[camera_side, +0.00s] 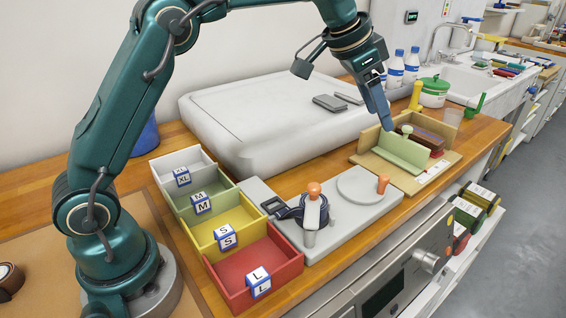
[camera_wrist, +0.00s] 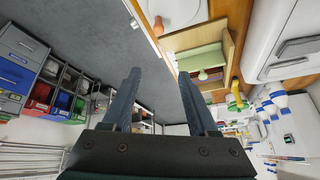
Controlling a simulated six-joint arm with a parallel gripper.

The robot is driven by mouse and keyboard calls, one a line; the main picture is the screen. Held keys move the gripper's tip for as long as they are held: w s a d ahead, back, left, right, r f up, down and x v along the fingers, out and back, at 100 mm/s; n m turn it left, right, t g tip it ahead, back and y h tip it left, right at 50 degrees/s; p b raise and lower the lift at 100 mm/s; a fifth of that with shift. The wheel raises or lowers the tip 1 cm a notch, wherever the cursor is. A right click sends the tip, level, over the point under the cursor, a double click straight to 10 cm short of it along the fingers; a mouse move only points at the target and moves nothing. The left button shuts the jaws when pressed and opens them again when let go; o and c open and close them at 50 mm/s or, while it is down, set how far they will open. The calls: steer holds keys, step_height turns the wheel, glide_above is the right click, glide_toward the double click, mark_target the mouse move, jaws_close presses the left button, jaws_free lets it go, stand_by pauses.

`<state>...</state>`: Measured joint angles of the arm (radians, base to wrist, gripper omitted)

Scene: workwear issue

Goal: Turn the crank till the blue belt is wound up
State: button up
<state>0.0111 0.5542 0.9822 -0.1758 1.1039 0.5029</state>
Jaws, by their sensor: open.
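A grey base board (camera_side: 338,226) on the wooden counter carries a pale round disc (camera_side: 358,186) with an upright orange knob (camera_side: 383,184) at its edge. Left of the disc stands a grey post-like part with another orange knob (camera_side: 314,188). A dark blue band (camera_side: 288,212) lies around or beside this part; I cannot tell how much is wound. My gripper (camera_side: 388,127) is open and empty, over the wooden tray beyond the board, apart from both knobs. In the wrist view its fingers (camera_wrist: 160,84) stand apart, and a knob (camera_wrist: 158,25) shows at the top.
A wooden tray (camera_side: 433,178) with an upright green panel (camera_side: 402,153) stands under my gripper. Coloured bins, including a red one (camera_side: 290,262), line the board's left. A large white block (camera_side: 225,115) stands behind. Bottles (camera_side: 396,72) and a green-lidded tub (camera_side: 434,94) stand farther back.

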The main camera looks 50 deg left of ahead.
mark_target(383, 176)
steer(key=shift+g, duration=0.8)
steer(key=x, duration=1)
steer(key=s+a+x, duration=0.1)
steer(key=x, duration=0.4)
steer(key=shift+a+f, duration=0.1)
steer(key=shift+f, duration=0.1)
jaws_close()
